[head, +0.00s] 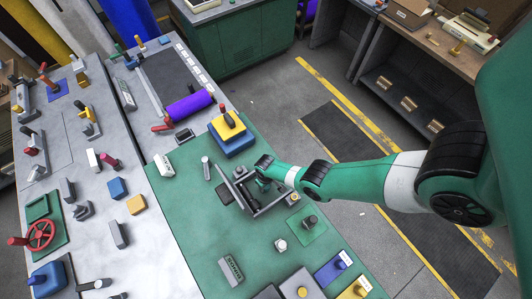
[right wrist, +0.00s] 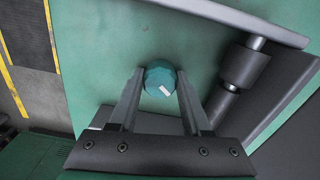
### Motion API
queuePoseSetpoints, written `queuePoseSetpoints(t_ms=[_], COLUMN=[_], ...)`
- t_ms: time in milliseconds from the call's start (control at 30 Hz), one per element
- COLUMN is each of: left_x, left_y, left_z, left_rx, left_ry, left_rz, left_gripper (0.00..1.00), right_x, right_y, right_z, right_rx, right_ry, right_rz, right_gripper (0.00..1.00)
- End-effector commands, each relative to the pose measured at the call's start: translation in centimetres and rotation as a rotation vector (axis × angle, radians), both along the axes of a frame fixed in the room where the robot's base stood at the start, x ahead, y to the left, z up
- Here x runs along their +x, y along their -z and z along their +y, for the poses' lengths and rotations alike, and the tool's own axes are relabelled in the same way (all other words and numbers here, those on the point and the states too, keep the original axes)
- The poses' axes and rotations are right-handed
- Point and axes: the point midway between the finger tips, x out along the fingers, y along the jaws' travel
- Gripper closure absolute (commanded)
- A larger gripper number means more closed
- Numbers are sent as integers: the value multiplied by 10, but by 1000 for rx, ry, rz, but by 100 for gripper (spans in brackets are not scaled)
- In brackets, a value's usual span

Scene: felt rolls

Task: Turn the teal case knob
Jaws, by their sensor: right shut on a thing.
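The teal knob (right wrist: 160,78) shows in the right wrist view as a small round-faceted piece with a white mark on its top. The two fingers of my right gripper (right wrist: 160,71) stand on either side of it and are shut on it. In the head view my right gripper (head: 262,181) reaches in from the right over a dark grey framed case (head: 270,209) on the green mat. The gripper mostly hides the knob there. My left gripper is not in view.
A dark roller (right wrist: 240,66) and a grey bar lie close to the right of the fingers. A blue and yellow block (head: 232,143) stands behind the case. A green plate with a black knob (head: 309,222) and a grey slotted block (head: 231,270) sit nearer.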

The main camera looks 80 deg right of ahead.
Motion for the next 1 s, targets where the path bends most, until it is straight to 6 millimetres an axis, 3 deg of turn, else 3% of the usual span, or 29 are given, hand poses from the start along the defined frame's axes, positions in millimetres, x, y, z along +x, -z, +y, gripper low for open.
queuePoseSetpoints(t_ms=[700,1000], left_x=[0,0], left_y=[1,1], left_z=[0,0], left_rx=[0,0], left_ry=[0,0], left_rz=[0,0], left_gripper=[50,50], right_x=[0,0], right_y=[1,1], right_z=[0,0], right_rx=[0,-1], right_ry=[633,829], right_rz=[0,-1], right_gripper=[100,100])
